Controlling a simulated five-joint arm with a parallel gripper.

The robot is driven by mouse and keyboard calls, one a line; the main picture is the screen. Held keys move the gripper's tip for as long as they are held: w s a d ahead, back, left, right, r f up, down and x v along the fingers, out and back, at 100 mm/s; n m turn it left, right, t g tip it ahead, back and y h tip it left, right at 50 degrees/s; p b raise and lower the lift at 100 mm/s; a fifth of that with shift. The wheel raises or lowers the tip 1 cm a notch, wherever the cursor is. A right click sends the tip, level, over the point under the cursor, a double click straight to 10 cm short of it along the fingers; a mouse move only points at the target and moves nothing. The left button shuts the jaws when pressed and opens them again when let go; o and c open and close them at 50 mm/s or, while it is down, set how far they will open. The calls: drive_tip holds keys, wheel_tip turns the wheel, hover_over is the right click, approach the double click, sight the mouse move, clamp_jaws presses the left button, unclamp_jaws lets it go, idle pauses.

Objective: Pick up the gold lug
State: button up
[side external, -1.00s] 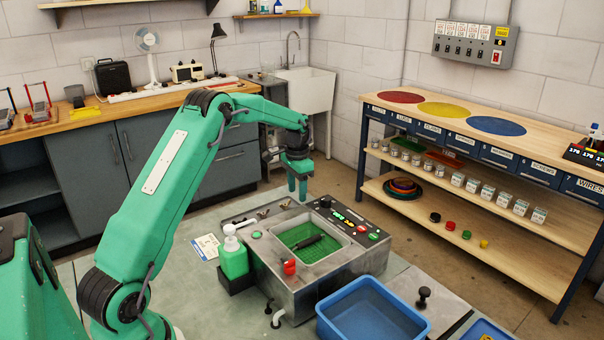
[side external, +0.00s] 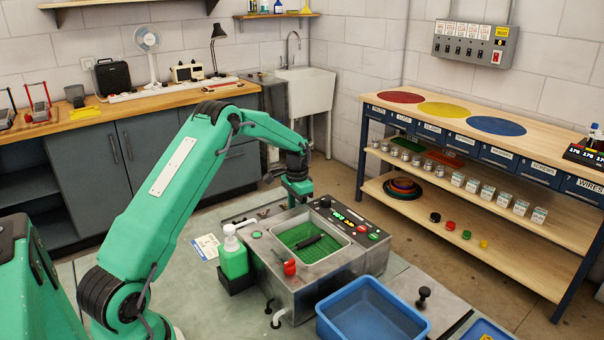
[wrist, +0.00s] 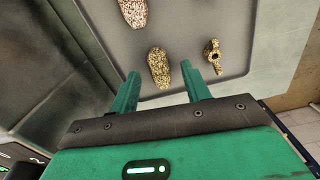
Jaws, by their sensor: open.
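In the wrist view, a mottled gold-and-dark lug (wrist: 158,66) lies on a grey tray (wrist: 200,32), between and just ahead of my fingertips. A similar mottled, browner piece (wrist: 133,11) lies farther up, cut by the frame edge. A gold piece with a ring-like middle (wrist: 212,56) lies right of my right finger. My gripper (wrist: 160,70) is open and empty, above the tray. In the side view, my gripper (side external: 292,200) is low behind the steel machine, its fingertips partly hidden. The small pieces on the tray (side external: 240,222) are too small to tell apart there.
The steel machine (side external: 335,262) with a green basin stands close in front of my gripper. A green soap bottle (side external: 233,255) stands to its left. A blue bin (side external: 372,312) is at the front right. Shelves (side external: 470,180) stand at the right.

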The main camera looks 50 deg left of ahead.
drive_tip(key=shift+f, duration=0.5)
drive_tip(key=shift+c, duration=0.5)
clamp_jaws()
